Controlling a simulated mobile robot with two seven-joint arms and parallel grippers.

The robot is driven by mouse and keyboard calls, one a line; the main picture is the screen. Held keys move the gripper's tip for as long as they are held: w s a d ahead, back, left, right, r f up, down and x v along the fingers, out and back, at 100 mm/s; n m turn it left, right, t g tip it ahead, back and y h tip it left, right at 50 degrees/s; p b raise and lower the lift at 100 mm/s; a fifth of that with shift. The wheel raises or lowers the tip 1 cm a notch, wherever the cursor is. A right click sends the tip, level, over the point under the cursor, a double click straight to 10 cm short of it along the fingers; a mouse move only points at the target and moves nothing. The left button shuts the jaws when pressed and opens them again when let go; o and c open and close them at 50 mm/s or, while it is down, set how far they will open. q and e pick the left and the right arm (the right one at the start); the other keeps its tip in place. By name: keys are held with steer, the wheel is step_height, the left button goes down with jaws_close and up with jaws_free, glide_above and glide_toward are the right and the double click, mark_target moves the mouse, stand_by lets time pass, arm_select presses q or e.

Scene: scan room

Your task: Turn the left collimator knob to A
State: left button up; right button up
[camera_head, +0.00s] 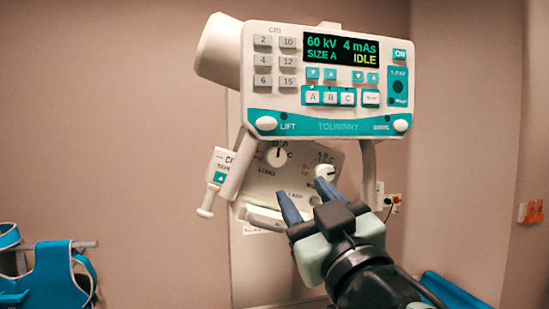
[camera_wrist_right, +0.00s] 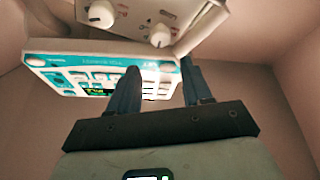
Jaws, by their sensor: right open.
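The left collimator knob (camera_head: 277,156) is a round white dial on the sloped panel below the console. Its dark mark points roughly upward; the small letters around it are hard to read. It also shows in the right wrist view (camera_wrist_right: 160,36). The right collimator knob (camera_head: 325,172) sits to its right and slightly lower, and shows in the wrist view (camera_wrist_right: 101,13). My right gripper (camera_head: 300,188) is open and empty, its blue fingers spread in front of the lower panel, below the left knob in the head view. It appears apart from both knobs. My left gripper is out of view.
The white console (camera_head: 325,75) with buttons and a screen reading IDLE overhangs the panel. Handle bars (camera_head: 238,165) flank the panel on both sides. A hand switch (camera_head: 214,178) hangs at left. Blue aprons (camera_head: 55,275) hang at far left.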

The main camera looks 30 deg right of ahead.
mark_target(278, 159)
steer(key=p+x, duration=0.4)
steer(key=x, duration=0.6)
steer(key=shift+w, duration=0.15)
steer(key=shift+w+p, duration=0.4)
steer(key=shift+w, duration=0.1)
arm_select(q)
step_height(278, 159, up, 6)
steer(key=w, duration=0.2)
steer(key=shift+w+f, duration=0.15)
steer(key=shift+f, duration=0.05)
arm_select(e)
steer(key=shift+s, duration=0.1)
